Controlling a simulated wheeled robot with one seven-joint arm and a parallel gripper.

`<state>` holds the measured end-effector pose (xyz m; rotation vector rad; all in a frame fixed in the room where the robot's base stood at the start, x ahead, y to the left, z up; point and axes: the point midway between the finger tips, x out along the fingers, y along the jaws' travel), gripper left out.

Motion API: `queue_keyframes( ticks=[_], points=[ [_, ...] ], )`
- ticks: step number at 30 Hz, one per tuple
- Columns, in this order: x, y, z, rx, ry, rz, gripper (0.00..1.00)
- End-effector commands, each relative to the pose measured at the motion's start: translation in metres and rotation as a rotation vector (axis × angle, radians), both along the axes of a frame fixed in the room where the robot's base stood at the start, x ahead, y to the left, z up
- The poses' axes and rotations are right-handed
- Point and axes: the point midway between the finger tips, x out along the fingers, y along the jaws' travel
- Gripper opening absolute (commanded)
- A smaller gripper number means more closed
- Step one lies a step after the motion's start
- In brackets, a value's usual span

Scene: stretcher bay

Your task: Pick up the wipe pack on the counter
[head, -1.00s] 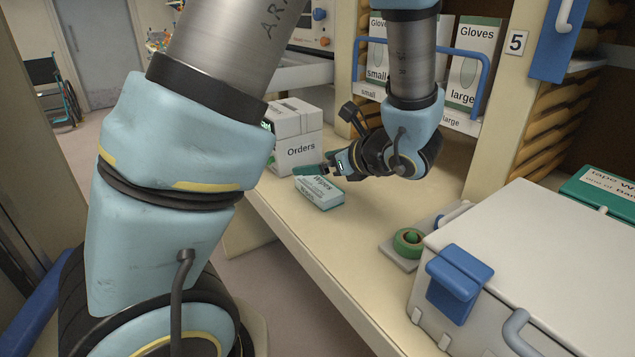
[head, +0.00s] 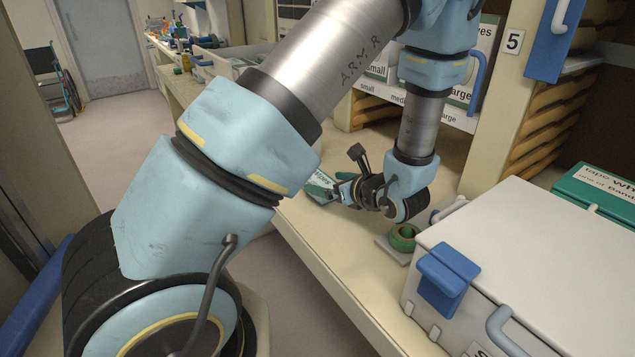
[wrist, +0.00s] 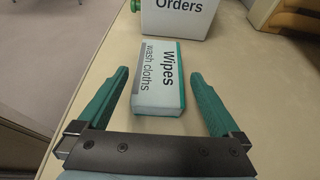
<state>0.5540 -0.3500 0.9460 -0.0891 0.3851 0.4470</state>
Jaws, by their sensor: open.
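The wipe pack (wrist: 160,82) is a white and teal box marked "Wipes" and "wash cloths". It lies on the counter (wrist: 258,110). The jaws hold nothing.
The white "Orders" box (wrist: 178,18) stands just beyond the pack. A green tape roll (head: 404,238) and a big white case (head: 530,270) with blue latches are at the right. Glove boxes (head: 380,68) stand in a rack behind. The counter's front edge is close on the left.

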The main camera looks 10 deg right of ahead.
Motion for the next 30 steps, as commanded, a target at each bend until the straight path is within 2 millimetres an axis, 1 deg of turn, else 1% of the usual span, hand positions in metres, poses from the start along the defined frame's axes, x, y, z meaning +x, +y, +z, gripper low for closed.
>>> queue_keyframes(
  ticks=[9,12,19,30],
  points=[
    [0.035,0.018,-0.014,0.002,0.001,0.003,1.00],
    [0.039,0.020,-0.017,0.002,0.001,0.002,1.00],
    [0.040,0.020,-0.018,0.000,0.000,0.001,0.99],
    [0.040,0.020,-0.018,0.000,0.000,0.001,0.57]
  ],
)
